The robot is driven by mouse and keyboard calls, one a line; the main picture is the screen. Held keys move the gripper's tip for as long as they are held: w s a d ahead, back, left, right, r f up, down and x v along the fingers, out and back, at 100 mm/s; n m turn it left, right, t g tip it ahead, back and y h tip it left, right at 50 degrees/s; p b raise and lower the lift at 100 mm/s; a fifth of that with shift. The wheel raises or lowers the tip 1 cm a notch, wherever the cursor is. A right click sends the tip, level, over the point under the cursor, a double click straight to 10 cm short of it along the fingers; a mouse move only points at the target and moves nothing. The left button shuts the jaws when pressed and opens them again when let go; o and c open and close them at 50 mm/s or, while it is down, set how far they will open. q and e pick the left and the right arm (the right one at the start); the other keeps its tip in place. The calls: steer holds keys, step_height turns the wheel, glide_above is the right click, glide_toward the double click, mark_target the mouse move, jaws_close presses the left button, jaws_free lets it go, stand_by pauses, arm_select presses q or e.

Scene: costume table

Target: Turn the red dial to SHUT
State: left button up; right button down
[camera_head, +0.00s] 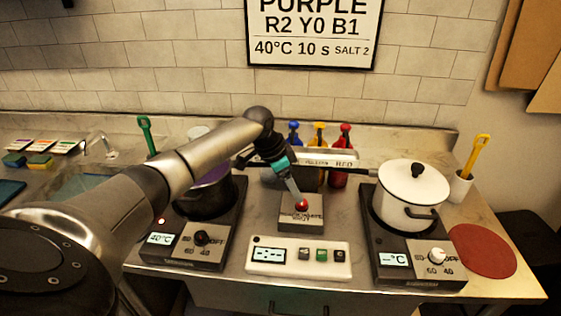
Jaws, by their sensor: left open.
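A small round red knob or button (302,205) sits on top of a grey box (301,226) in the middle of the counter; the box's lettering is too blurred to read. I cannot tell if this is the red dial, and no SHUT mark is legible. My left gripper (298,196) points down at the red knob, its tips at or just above it; contact is unclear. Behind it, a rack (343,162) labelled RED carries a red bottle (345,135), a yellow bottle (319,133) and a blue bottle (294,132). My left arm hides part of the rack. My right gripper is out of view.
A purple-filled dark pot (207,201) stands on the left hotplate (186,252), which reads 40°C. A lidded white pot (402,208) stands on the right hotplate (414,270). A white timer panel (298,261) lies in front. A red round mat (482,250) is at right.

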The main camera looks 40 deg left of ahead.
arm_select(q)
steer(key=v, duration=1)
steer(key=shift+d, duration=0.1)
